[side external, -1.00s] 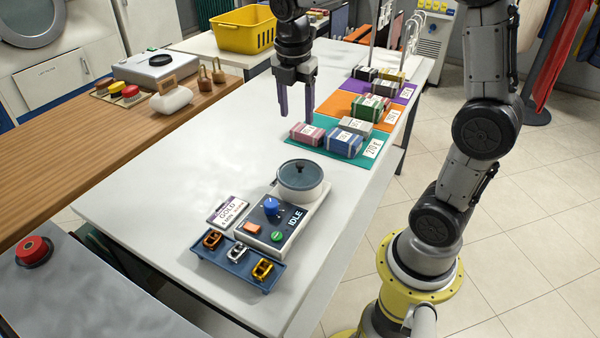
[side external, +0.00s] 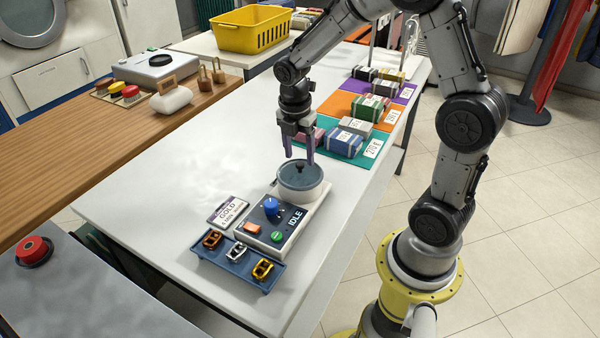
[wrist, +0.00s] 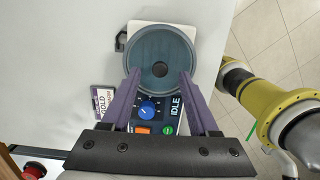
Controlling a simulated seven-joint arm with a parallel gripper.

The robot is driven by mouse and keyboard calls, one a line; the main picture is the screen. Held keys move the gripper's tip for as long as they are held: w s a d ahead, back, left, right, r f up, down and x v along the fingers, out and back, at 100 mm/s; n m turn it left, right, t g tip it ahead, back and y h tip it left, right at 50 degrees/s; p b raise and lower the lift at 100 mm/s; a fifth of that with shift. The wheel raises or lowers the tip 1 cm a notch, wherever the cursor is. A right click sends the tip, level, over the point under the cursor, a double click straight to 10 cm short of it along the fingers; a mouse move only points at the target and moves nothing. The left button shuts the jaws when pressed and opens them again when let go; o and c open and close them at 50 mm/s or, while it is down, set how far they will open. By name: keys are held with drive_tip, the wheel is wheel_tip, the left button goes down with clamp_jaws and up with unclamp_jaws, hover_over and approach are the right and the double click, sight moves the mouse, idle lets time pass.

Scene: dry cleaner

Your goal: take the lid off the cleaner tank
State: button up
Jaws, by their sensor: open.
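The cleaner tank (side external: 300,194) is a round pale vessel at the back end of a control unit on the white table. Its dark grey-blue lid (side external: 290,180) is on top, with a small dark knob (wrist: 161,69) in the middle. In the wrist view the lid (wrist: 148,55) is seen from above. My gripper (side external: 300,161) is above the tank, pointing down, with its purple fingers open and apart. In the wrist view the fingertips of my gripper (wrist: 160,73) appear on either side of the knob. Nothing is between them.
The control unit has a blue dial (side external: 271,206), an orange button, a green button and an IDLE label. A blue tray (side external: 237,265) with three clips and a GOLD card (side external: 228,210) are beside it. Wrapped bundles lie on coloured mats (side external: 336,158) behind my gripper.

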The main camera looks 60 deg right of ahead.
sight(300, 169)
drive_tip(key=shift+d+f, duration=0.1)
drive_tip(key=shift+f, duration=1.15)
clamp_jaws()
